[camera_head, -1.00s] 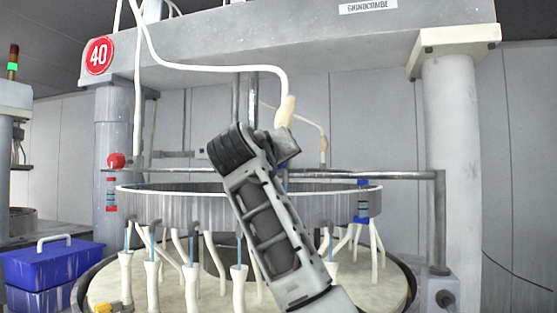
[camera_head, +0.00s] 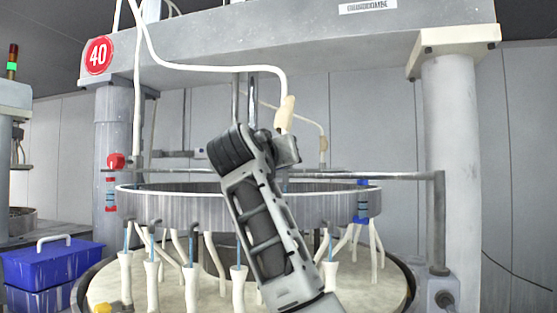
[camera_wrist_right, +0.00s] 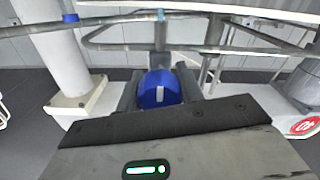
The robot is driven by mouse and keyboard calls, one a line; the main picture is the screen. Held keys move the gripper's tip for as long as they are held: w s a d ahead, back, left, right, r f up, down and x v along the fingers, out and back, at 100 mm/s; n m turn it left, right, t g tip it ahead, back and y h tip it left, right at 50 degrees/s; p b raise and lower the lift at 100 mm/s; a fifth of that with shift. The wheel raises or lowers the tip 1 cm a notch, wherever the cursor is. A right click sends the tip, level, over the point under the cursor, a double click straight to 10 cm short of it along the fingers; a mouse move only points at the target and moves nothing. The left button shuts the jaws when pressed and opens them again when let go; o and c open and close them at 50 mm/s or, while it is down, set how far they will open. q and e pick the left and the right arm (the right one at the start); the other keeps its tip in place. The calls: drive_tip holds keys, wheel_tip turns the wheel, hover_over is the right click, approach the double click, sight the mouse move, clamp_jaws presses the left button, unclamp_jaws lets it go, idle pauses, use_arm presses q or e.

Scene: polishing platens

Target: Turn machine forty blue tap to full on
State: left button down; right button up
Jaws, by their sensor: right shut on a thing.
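The blue tap (camera_wrist_right: 160,90) is a round blue knob with a pale stripe on its face. In the right wrist view it sits between the two fingers of my right gripper (camera_wrist_right: 160,92), which is shut on it. The stripe looks roughly upright in that view. In the head view my right gripper (camera_head: 286,150) reaches up in front of the machine's horizontal pipe and hides the tap. Machine forty carries a round red sign (camera_head: 98,55) at its upper left. My left gripper is not in view.
A red tap (camera_head: 116,161) is on the left upright. A thin pipe (camera_head: 400,176) crosses above the large ring (camera_head: 165,203). White hoses hang around, including a nozzle (camera_head: 285,113) close above my gripper. A blue box (camera_head: 52,262) stands at lower left.

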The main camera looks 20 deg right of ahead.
drive_tip(key=o, duration=1)
use_arm(q)
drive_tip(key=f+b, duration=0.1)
drive_tip(key=b, duration=0.3)
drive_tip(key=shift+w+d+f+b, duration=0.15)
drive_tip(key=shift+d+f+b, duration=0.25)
use_arm(e)
drive_tip(key=v, duration=1.6)
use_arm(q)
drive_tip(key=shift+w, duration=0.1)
use_arm(e)
drive_tip(key=shift+f, duration=0.1)
